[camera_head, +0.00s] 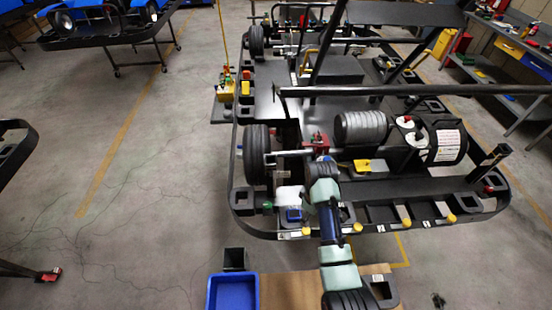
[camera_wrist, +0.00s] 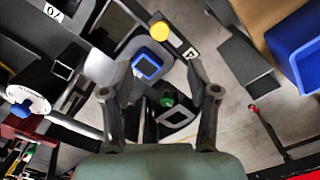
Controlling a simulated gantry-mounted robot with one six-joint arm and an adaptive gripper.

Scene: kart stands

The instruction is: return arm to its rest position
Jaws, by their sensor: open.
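My gripper (camera_wrist: 160,94) shows in the wrist view with its two fingers spread apart and nothing between the fingertips. It is over the front left corner of the kart stand. A blue square ring on a white holder (camera_wrist: 147,64) lies beyond the fingertips, and a dark square socket with a green part (camera_wrist: 172,108) shows between the fingers. In the head view my arm reaches from the bottom edge up over the stand's front rim, and the fingers cannot be made out. The blue and white piece (camera_head: 294,214) is just left of my arm there.
The kart (camera_head: 262,104) has a black wheel (camera_head: 256,155), a grey cylinder (camera_head: 360,127) and bars above its frame. A blue bin (camera_head: 232,292) and a dark square container (camera_head: 234,259) are in front of the stand. Open floor lies left; a workbench (camera_head: 510,45) stands right.

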